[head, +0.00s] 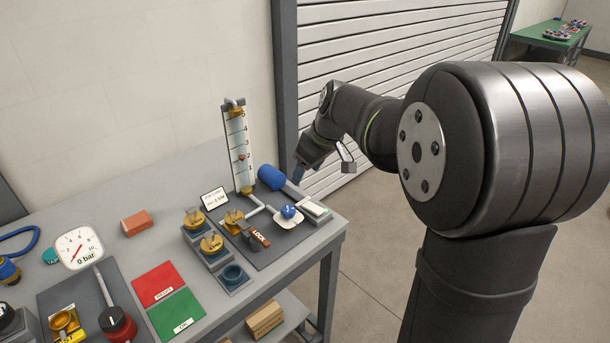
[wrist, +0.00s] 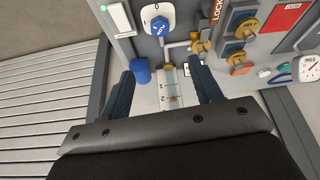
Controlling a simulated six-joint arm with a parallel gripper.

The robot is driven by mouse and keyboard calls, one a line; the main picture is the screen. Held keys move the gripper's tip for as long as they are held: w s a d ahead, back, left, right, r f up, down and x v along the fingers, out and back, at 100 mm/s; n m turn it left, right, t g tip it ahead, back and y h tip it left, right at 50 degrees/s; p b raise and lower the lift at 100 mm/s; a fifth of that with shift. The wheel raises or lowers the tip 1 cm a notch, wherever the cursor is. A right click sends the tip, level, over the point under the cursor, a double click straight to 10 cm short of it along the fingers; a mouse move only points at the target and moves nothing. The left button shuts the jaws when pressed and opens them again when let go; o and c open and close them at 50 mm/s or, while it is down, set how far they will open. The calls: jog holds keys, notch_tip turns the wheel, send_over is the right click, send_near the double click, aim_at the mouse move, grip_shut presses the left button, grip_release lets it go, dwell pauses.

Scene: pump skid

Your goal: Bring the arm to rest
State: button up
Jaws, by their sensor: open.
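My gripper (head: 305,165) is beyond the right back corner of the grey bench, in front of the white shutter, pointing down and left. In the wrist view my gripper (wrist: 165,85) shows two dark blue fingers set wide apart, with nothing held between them. Past the fingertips I see the bench gear: the blue cylinder (wrist: 141,70) near the left finger, and the level gauge (wrist: 172,92) seen between the fingers. The arm is bent, with its large dark shoulder joint filling the right of the head view.
A dial gauge (head: 79,248) reads 0 bar. A red brick (head: 136,223) lies at the back. Floor right of the bench is clear.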

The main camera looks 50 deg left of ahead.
aim_at(288, 209)
jog(key=shift+f, duration=0.1)
jog(key=x, duration=1.7)
jog(key=shift+f, duration=0.2)
jog(key=shift+r, duration=0.15)
jog(key=s+v, duration=0.1)
jog(key=v, duration=1.6)
jog(key=x, duration=1.1)
jog(key=w+x, duration=0.1)
jog(key=x, duration=0.5)
jog(key=shift+s+a+m+t, duration=0.1)
jog(key=shift+m+t, duration=0.45)
jog(key=shift+m, duration=0.8)
jog(key=shift+m+t, duration=0.55)
jog(key=shift+m, duration=0.8)
jog(key=shift+s+m+t+h, duration=0.1)
jog(key=shift+m+t+h, duration=0.3)
jog(key=shift+m, duration=0.85)
jog(key=shift+s+m+t+h, duration=0.1)
jog(key=shift+m+t+h, duration=0.25)
jog(key=shift+m, duration=0.9)
jog(key=shift+v, duration=1.35)
